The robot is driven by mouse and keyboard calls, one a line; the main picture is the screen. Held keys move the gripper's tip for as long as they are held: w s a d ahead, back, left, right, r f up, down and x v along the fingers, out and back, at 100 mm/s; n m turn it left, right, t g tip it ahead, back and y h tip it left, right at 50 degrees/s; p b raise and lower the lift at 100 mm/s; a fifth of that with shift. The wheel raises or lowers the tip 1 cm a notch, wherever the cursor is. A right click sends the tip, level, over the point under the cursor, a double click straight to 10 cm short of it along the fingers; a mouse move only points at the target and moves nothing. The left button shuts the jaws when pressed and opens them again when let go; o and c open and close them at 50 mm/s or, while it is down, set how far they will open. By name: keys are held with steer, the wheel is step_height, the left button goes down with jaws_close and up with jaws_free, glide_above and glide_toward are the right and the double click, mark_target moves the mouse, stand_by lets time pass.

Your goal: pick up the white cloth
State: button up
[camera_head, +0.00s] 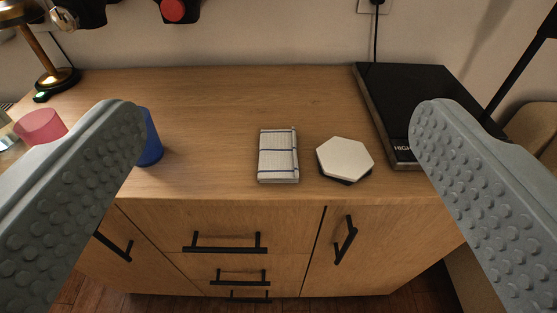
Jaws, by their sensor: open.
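The white cloth (277,163) lies folded flat on the wooden cabinet top, near its front edge. It has dark blue stripes and sits near the middle of the view. My gripper (280,118) is open and empty, with its two grey studded fingers wide apart at the left and right of the picture. The cloth appears between the fingers, farther away and not touched by either.
A white hexagonal object (344,158) on a dark base lies just right of the cloth. A black flat appliance (425,85) is at the right. A blue cup (151,140), a pink cup (40,127) and a lamp (55,75) are at the left. The cabinet top behind the cloth is clear.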

steer(key=w+f+g, duration=0.2)
steer(key=w+g, duration=0.6)
steer(key=w, duration=0.6)
steer(key=g, duration=0.9)
glide_toward(278, 148)
step_height(278, 148, down, 9)
steer(key=shift+s+r, duration=0.1)
steer(key=shift+c, duration=0.2)
steer(key=c, duration=1.1)
steer(key=shift+r, duration=0.1)
step_height(278, 148, up, 10)
steer(key=shift+f, duration=0.1)
